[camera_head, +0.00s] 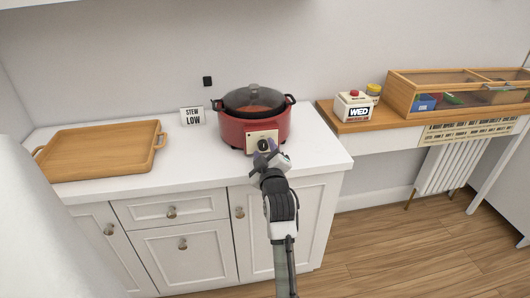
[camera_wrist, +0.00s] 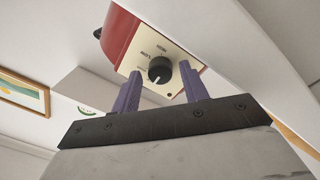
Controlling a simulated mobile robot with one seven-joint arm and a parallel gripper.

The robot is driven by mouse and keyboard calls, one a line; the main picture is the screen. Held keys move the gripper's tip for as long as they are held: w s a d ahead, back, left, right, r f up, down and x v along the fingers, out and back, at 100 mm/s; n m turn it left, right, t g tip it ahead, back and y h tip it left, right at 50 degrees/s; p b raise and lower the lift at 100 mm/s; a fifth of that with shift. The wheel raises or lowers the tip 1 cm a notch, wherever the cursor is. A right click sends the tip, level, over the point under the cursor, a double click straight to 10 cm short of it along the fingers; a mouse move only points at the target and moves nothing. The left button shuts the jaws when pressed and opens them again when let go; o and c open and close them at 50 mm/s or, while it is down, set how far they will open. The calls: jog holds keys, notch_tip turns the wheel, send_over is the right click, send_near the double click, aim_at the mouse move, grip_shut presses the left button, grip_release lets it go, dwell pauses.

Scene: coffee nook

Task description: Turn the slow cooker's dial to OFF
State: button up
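The red slow cooker (camera_head: 238,132) stands on the white counter with its glass lid on and black handles at its sides. Its cream dial panel (camera_head: 252,137) faces the front and also shows in the wrist view (camera_wrist: 138,57). The black dial (camera_wrist: 160,69) has a light pointer mark aimed downward in the wrist view; the labels around it are too small to read surely. My gripper (camera_head: 268,158) is in front of the panel. In the wrist view its purple fingers (camera_wrist: 160,74) are open and apart, one on each side of the dial; contact cannot be told.
A "STEW LOW" card (camera_head: 192,116) stands left of the cooker. A wooden tray (camera_head: 100,165) lies on the left of the counter. A "WED" box (camera_head: 354,106) and a glass-topped wooden case (camera_head: 405,92) stand on the wooden shelf at right. The counter between tray and cooker is mostly clear.

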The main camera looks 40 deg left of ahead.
jog(key=shift+o, duration=0.2)
jog(key=b+v, duration=0.2)
jog(key=v, duration=1.2)
